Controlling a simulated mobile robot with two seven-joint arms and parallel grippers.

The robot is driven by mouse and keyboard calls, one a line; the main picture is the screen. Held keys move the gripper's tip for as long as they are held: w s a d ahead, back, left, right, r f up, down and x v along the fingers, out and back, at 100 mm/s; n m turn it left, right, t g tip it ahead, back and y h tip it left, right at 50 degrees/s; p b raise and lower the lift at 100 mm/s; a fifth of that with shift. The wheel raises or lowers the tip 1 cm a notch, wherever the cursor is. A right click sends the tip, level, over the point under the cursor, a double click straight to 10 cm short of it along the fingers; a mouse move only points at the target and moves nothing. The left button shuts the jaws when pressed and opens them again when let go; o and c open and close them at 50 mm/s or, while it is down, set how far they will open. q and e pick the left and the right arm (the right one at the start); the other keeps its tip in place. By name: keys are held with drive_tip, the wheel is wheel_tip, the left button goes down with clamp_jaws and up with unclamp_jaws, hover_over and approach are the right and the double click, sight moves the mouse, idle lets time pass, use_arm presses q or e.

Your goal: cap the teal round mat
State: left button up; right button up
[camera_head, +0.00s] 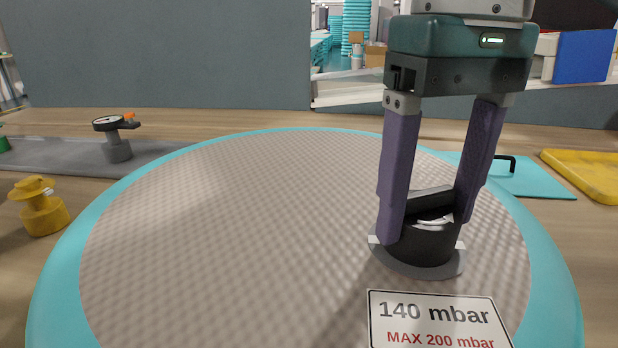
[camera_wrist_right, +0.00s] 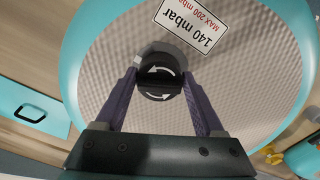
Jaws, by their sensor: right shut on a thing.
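The teal round mat (camera_head: 230,240) has a grey patterned top and a teal rim and fills the middle of the head view. A black round cap (camera_head: 420,241) with white curved arrows sits at the grey valve flange (camera_head: 391,262) on the mat's right side. My right gripper (camera_head: 425,228) points down with its purple fingers on either side of the cap, shut on it. The right wrist view shows the cap (camera_wrist_right: 158,84) between both fingertips. Whether the cap is fully seated cannot be told. My left gripper is not in view.
A label (camera_head: 437,322) reading 140 mbar, MAX 200 mbar lies in front of the valve. A gauge (camera_head: 114,135) and a yellow cap-like part (camera_head: 40,206) stand at left. A teal plate with black handle (camera_head: 520,177) and a yellow mat (camera_head: 585,172) lie at right.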

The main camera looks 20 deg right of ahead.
drive_tip(key=shift+f+n+b, duration=0.15)
drive_tip(key=shift+n+b, duration=0.35)
drive_tip(key=shift+b, duration=0.1)
drive_tip(key=n+b, duration=0.1)
drive_tip(key=n, duration=0.1)
drive_tip(key=shift+n+b, duration=0.3)
drive_tip(key=shift+b, duration=0.1)
drive_tip(key=shift+d+n+b, duration=0.1)
drive_tip(key=shift+n+b, duration=0.25)
drive_tip(key=shift+n, duration=0.45)
drive_tip(key=shift+r, duration=0.2)
